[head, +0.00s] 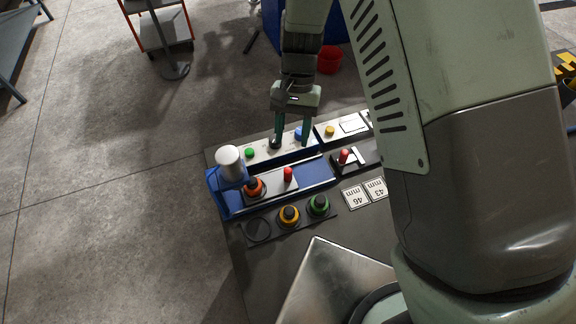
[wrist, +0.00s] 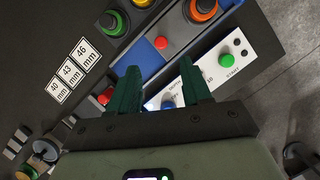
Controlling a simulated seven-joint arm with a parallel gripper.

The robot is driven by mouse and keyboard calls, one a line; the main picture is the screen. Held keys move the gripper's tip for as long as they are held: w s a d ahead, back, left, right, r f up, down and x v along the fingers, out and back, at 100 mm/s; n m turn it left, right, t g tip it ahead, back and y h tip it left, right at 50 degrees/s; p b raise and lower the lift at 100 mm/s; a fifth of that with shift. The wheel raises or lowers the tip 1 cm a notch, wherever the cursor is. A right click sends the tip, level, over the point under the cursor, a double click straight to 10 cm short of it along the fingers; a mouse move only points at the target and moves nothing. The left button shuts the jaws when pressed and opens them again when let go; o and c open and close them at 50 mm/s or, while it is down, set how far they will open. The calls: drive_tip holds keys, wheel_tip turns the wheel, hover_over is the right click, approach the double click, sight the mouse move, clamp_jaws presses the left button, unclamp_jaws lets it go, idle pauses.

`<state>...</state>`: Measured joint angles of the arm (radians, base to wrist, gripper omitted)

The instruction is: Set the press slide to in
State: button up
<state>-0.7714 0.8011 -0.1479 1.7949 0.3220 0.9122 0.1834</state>
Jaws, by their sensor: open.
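The press slide is a grey plate (head: 270,186) on a blue track (head: 317,172), toward the track's left end. It carries an orange ring part (head: 254,187) and a red knob (head: 288,174). The white press cylinder (head: 230,163) stands on a blue frame at the left end, close beside the orange part. In the wrist view the red knob (wrist: 161,43) lies just beyond the fingertips, with the orange part (wrist: 203,9) farther off. My gripper (head: 292,138) (wrist: 158,70) is open and empty, above the white button panel behind the track, apart from the knob.
The white panel has a green start button (wrist: 226,60) and a blue button (wrist: 168,103) below my fingers. A red-handled lever (head: 343,156) stands right of the track. Yellow (head: 289,214) and green (head: 319,204) ring parts sit in front, beside an empty round holder (head: 257,230).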

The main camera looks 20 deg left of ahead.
sight(288, 169)
drive_tip(key=x, duration=1)
drive_tip(key=shift+s+a+f, duration=0.1)
drive_tip(key=shift+s+f, duration=0.15)
clamp_jaws()
